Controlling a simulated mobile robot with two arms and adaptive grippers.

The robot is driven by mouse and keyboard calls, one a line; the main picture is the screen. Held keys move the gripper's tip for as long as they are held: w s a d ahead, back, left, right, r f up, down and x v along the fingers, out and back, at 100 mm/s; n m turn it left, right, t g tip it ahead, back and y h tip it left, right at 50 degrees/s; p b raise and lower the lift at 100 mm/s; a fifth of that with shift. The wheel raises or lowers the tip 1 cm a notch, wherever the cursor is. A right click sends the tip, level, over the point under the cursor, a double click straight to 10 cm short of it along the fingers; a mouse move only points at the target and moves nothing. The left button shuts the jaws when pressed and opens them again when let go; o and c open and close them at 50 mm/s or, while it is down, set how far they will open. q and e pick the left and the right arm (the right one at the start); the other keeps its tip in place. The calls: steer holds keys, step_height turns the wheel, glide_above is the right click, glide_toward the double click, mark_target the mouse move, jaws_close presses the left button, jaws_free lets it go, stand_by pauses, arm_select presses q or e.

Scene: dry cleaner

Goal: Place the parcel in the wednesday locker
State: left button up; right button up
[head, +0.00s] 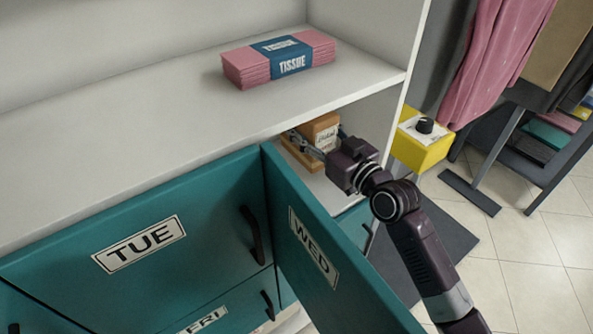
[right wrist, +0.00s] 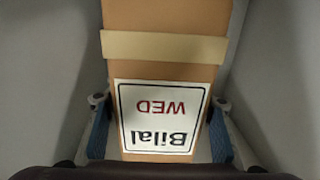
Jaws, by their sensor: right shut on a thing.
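The parcel (head: 320,127) is a brown box with a pale band. In the right wrist view the parcel (right wrist: 165,68) has a white label reading "Bilal WED", seen upside down. My right gripper (head: 321,143) is inside the open compartment behind the WED door, shut on the parcel with one finger on each side. The teal WED door (head: 325,235) is swung open toward the front. The compartment's pale floor (head: 328,190) shows below the gripper; whether the parcel touches it, I cannot tell. My left gripper is out of view.
The TUE door (head: 140,245) is shut left of the opening; the FRI door (head: 225,310) is below. A pink tissue pack (head: 280,60) lies on the shelf above. A yellow box with a black knob (head: 421,143) stands right of the opening, near my arm.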

step_height(320, 180, down, 5)
steer(key=shift+r, duration=0.2)
steer(key=shift+f, duration=0.3)
step_height(320, 180, down, 4)
steer(key=shift+r+b, duration=0.2)
steer(key=shift+b, duration=0.4)
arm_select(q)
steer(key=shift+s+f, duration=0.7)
arm_select(e)
steer(key=o, duration=1)
steer(key=shift+f, duration=0.2)
steer(key=o, duration=0.5)
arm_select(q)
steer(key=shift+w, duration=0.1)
arm_select(e)
steer(key=shift+r, duration=0.1)
